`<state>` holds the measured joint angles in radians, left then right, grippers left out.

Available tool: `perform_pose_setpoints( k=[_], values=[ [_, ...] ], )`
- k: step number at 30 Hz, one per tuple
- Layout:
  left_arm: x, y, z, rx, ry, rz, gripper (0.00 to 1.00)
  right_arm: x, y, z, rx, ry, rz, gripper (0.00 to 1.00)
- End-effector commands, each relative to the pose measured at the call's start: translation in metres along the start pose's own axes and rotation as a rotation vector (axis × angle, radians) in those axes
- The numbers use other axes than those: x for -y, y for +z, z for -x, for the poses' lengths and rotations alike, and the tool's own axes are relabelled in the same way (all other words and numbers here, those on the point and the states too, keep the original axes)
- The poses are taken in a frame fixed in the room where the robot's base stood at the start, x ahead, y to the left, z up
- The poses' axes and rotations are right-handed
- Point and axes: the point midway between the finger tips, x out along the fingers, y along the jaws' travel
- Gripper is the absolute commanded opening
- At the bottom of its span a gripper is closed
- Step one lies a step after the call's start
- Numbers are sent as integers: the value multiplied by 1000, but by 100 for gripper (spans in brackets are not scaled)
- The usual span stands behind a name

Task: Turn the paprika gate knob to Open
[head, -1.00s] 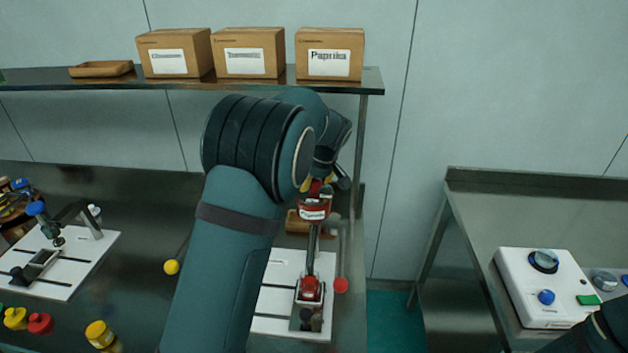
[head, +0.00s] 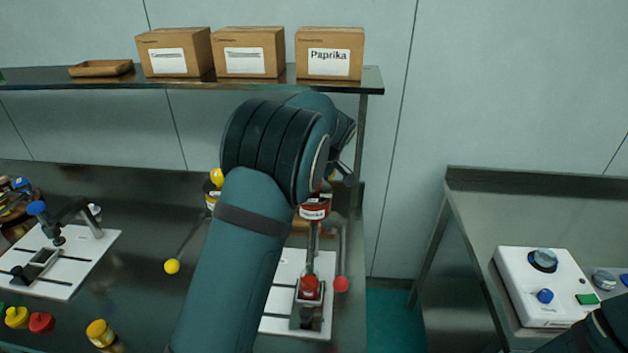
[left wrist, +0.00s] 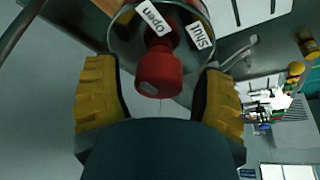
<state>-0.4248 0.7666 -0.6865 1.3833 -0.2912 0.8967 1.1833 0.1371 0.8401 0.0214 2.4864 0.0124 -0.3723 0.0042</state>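The paprika gate knob (left wrist: 160,72) is a red knob facing the left wrist camera, under a clear round rim. Beside it are a white "Open" label (left wrist: 153,18) and a white "Shut" label (left wrist: 200,36). My left gripper (left wrist: 157,80) is open, with one yellow finger on each side of the knob and gaps between. In the head view my left arm hides the gripper and the knob. The red-banded paprika hopper (head: 313,212) shows just right of the arm, above a white base plate (head: 283,290). My right gripper is out of view.
A yellow-capped jar (head: 212,195) is left of my arm. Another white plate with a blue-knobbed fixture (head: 37,209) is at left. The shelf above holds a paprika box (head: 330,53) and other boxes.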

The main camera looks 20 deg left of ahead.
Motion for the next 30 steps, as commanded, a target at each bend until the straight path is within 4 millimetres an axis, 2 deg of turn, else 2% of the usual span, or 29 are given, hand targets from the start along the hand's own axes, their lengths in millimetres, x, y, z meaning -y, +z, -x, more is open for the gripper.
perform_pose_setpoints(
  k=[9, 13, 17, 24, 30],
  values=[
    [-1, -1, 2, -2, 4, 0, 74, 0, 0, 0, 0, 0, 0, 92],
    [-2, -1, 11, -3, 7, 0, 74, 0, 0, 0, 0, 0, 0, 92],
    [-2, -1, 32, -3, 9, 0, 74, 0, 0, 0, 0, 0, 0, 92],
    [-1, -1, 82, -3, 7, 0, 74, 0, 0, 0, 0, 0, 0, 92],
    [0, -1, 110, -2, 4, 1, 74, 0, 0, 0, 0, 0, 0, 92]
  ],
)
